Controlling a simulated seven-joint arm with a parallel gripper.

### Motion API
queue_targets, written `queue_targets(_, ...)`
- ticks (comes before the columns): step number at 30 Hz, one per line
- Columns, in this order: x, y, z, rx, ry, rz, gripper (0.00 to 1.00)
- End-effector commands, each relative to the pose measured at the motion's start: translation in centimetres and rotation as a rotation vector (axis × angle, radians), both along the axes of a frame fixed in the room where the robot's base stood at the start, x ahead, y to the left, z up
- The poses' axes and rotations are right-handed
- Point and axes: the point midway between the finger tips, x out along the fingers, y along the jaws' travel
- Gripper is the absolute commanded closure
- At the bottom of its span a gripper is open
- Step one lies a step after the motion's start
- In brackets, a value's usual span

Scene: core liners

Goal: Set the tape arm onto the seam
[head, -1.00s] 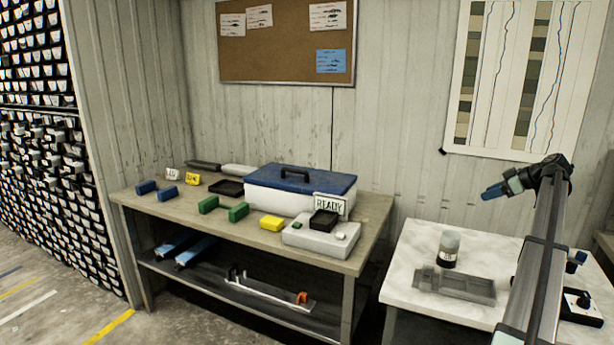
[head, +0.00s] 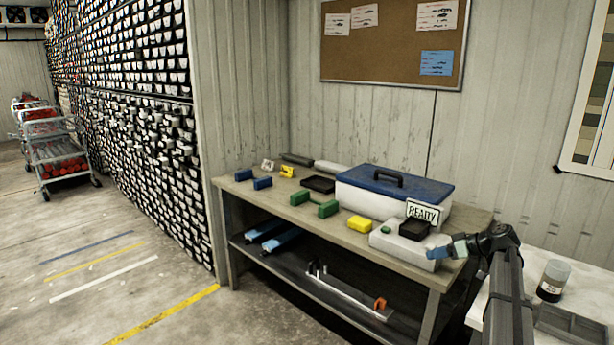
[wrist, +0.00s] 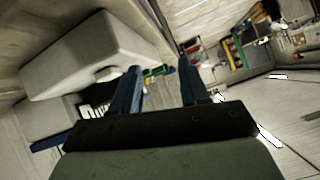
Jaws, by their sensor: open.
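My gripper (head: 441,251) is open and empty. In the head view its blue fingers show in front of the right end of the bench, and the wrist view shows them apart (wrist: 160,80). I cannot pick out the tape arm or the seam for sure. A light grey unit (head: 396,246) with a black tray-like top (head: 414,230) and a small green part stands on the bench just left of my gripper. I cannot tell how far apart they are. On the lower shelf lies a long pale bar (head: 345,300) with an orange end piece (head: 380,303).
The bench (head: 345,236) holds green blocks (head: 328,208), a yellow block (head: 360,223), a blue-lidded box (head: 380,186) and a READY sign (head: 423,212). A white table with a jar (head: 553,281) stands at right. Open floor (head: 130,290) lies left, with a trolley (head: 58,158) beyond.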

Motion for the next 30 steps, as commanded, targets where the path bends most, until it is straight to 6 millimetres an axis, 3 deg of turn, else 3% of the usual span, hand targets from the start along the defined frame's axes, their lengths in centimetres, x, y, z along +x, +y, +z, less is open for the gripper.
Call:
queue_targets(1, -0.5, 3.6, -1.1, 0.017, 0.012, 0.021, 0.55)
queue_targets(3, -0.7, 7.5, -2.3, 0.040, 0.032, 0.042, 0.55)
queue_targets(11, -3.3, 21.3, -6.3, 0.119, 0.109, 0.121, 0.55)
queue_targets(17, -7.1, 31.0, -9.2, 0.170, 0.184, 0.179, 0.55)
queue_targets(21, -11.0, 37.0, -12.3, 0.190, 0.270, 0.205, 0.55)
queue_targets(24, -13.9, 39.7, -16.0, 0.181, 0.363, 0.197, 0.55)
queue_targets(30, -18.1, 40.4, -23.3, 0.117, 0.543, 0.136, 0.55)
